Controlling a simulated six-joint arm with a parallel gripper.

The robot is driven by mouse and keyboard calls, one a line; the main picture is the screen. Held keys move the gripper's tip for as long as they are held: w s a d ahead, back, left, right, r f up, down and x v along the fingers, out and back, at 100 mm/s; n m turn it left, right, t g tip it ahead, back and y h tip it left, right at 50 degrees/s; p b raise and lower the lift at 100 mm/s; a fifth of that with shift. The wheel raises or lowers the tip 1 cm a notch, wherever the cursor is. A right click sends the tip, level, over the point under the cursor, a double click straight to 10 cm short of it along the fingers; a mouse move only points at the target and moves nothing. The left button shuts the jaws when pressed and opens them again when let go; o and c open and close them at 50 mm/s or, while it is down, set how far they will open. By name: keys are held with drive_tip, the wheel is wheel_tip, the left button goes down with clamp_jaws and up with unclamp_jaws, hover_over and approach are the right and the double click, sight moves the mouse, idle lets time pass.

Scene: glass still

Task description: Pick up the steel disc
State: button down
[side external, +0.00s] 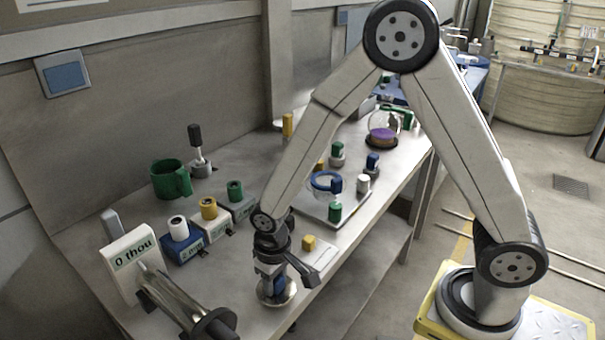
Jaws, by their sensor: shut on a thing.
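The steel disc (287,297) is a round, shiny metal piece at the front edge of the bench in the side external view. My gripper (274,291) points down over it and is shut on it. The fingers hide the middle of the disc. I cannot tell whether the disc touches the bench top or is slightly above it.
A metal roller (185,297) and a "0 thou" sign (131,262) stand to the left. Labelled blocks (182,243) and a green mug (171,180) are behind. A yellow piece (309,243) lies close right, with a tray (352,204) beyond.

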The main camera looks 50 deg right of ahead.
drive_tip(key=shift+r, duration=0.7)
drive_tip(key=shift+r, duration=2.35)
